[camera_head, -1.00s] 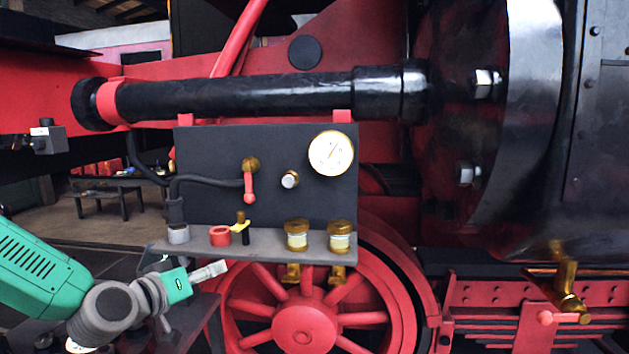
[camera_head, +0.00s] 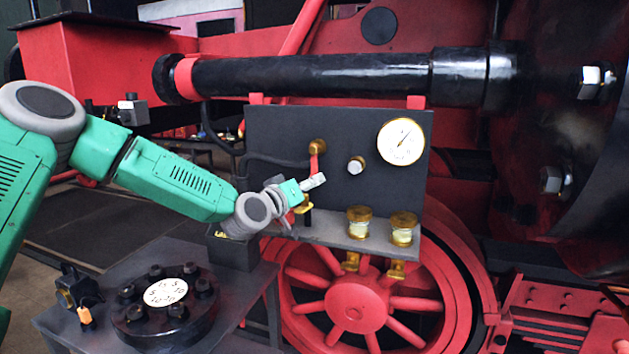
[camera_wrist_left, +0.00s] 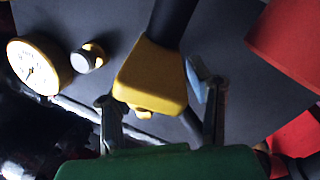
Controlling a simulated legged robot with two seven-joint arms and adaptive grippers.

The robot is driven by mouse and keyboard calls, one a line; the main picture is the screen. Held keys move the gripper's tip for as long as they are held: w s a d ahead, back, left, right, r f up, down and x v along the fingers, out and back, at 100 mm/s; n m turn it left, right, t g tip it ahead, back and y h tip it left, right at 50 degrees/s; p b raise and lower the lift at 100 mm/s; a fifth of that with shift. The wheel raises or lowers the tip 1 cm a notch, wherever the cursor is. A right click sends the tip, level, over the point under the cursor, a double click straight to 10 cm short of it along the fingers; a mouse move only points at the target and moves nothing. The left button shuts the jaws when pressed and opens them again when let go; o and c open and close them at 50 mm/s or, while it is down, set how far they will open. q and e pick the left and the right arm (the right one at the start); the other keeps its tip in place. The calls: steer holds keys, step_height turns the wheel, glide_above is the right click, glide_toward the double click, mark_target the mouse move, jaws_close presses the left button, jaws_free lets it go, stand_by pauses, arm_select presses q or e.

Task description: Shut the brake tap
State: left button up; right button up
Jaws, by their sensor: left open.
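The brake tap (camera_head: 317,147), a brass body with a red lever, is on the dark panel in the head view. Its lever points down, and its lower end is close to my left gripper's tips. My left gripper (camera_head: 313,183) is open, just below the lever, in front of the panel. In the wrist view, a yellow block with a dark stem (camera_wrist_left: 150,75) shows between and beyond the two fingers. I cannot tell whether a finger touches it or the lever. The tap is not clearly visible in the wrist view. My right gripper is out of view.
The panel (camera_head: 280,125) carries a white gauge (camera_head: 401,142) and a silver knob (camera_head: 356,165). Two brass-capped jars (camera_head: 359,222) stand on its shelf. A dark round flange (camera_head: 165,312) lies on a bench at lower left. A black pipe (camera_head: 310,75) runs above.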

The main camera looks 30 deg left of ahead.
arm_select(q)
steer(key=shift+w+a, duration=0.25)
steer(key=shift+w, duration=0.35)
steer(key=shift+w+a+f, duration=0.2)
steer(key=shift+w+a, duration=0.25)
steer(key=shift+d+r, duration=0.1)
steer(key=shift+d, duration=0.4)
jaws_close()
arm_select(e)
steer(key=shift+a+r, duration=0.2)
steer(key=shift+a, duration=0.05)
